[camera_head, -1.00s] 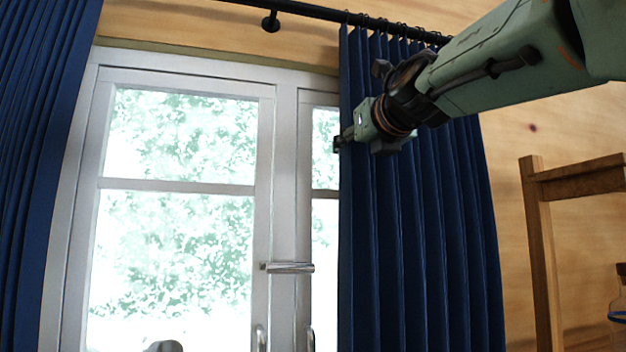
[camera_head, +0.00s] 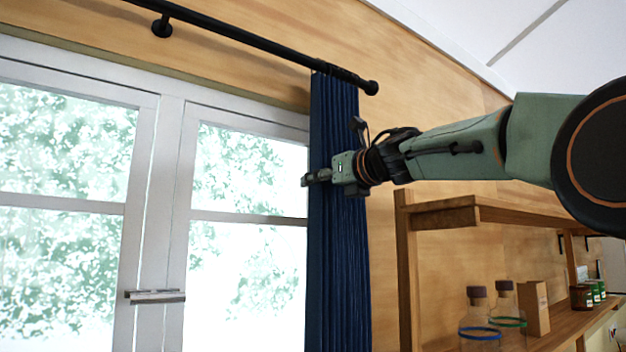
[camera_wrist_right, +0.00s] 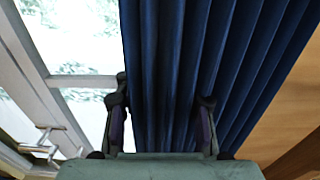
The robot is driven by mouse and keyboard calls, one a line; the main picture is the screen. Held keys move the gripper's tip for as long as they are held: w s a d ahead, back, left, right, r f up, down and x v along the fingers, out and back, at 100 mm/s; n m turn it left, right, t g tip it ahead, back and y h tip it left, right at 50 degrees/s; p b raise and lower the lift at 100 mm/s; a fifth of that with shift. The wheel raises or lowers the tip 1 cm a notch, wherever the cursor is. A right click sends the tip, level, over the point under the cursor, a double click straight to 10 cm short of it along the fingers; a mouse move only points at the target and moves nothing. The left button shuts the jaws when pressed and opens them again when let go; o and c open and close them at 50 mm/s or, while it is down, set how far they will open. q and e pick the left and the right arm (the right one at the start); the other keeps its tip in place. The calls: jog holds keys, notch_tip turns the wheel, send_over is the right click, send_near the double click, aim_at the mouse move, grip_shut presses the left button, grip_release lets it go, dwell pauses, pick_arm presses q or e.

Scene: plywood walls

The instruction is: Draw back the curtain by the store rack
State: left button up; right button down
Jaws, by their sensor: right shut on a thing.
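The blue curtain (camera_head: 338,260) hangs bunched into a narrow strip at the right end of the black rod (camera_head: 265,45), beside the wooden store rack (camera_head: 460,213). My right gripper (camera_head: 308,180) is shut on the curtain's left edge in the upper part of the cloth. In the right wrist view the curtain (camera_wrist_right: 190,60) runs in folds between and past the two fingers of the right gripper (camera_wrist_right: 161,110). The left gripper is not in view.
A white-framed glass door (camera_head: 150,200) with a lever handle (camera_head: 155,296) stands uncovered to the left. The rack carries glass bottles (camera_head: 478,320), a cardboard box (camera_head: 534,308) and several small jars (camera_head: 590,293). Plywood wall lies behind.

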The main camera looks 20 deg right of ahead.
jog(key=shift+a, duration=0.1)
jog(key=c, duration=1.2)
grip_release()
jog(key=o, duration=0.4)
jog(key=shift+s+r, duration=0.1)
jog(key=shift+s, duration=0.15)
jog(key=shift+o, duration=0.2)
jog(key=shift+w, duration=0.15)
